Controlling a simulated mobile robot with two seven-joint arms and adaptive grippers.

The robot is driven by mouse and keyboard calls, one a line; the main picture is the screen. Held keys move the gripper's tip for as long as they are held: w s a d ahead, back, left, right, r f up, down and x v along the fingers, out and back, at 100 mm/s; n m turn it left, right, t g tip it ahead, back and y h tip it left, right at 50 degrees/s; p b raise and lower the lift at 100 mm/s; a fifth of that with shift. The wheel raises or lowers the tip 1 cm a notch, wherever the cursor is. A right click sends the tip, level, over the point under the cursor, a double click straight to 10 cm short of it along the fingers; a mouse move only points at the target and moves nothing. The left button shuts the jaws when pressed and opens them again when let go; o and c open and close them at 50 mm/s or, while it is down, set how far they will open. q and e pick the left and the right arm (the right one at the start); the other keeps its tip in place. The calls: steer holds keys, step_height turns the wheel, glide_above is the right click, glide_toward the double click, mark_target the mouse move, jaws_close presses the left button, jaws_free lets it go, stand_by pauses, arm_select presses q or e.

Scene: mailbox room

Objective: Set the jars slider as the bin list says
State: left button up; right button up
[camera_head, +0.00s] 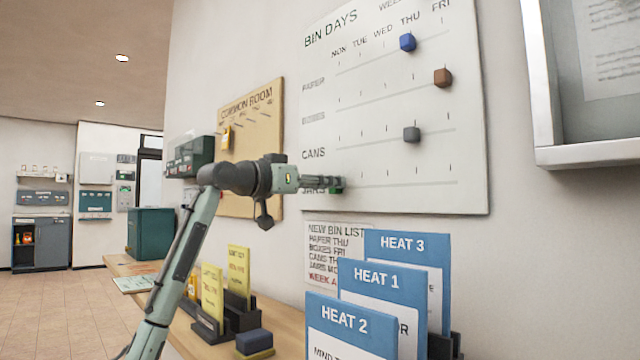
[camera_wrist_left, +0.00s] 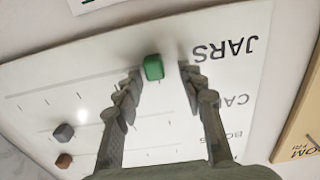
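The white Bin Days board (camera_head: 470,185) hangs on the wall, with rows for paper, boxes, cans and jars. The green jars slider (camera_head: 338,187) is at the left end of the bottom row, around the MON column. My left gripper (camera_head: 335,181) is at this slider, partly covering it and the JARS label. In the left wrist view the green slider (camera_wrist_left: 153,67) sits between the spread fingertips (camera_wrist_left: 160,72), closer to the left finger, with a gap to the right one. The bin list (camera_head: 330,262) reads JARS MO, its end hidden by cards. My right gripper is not in view.
The blue (camera_head: 407,42) and grey (camera_head: 411,134) sliders sit around THU, the brown one (camera_head: 443,77) around FRI. Blue Heat cards (camera_head: 408,245) and yellow cards (camera_head: 238,270) stand on the shelf below. The cork board (camera_head: 262,150) is left of the gripper.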

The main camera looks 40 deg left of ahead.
arm_select(q)
steer(key=s, duration=1.2)
steer(key=shift+a, duration=0.45)
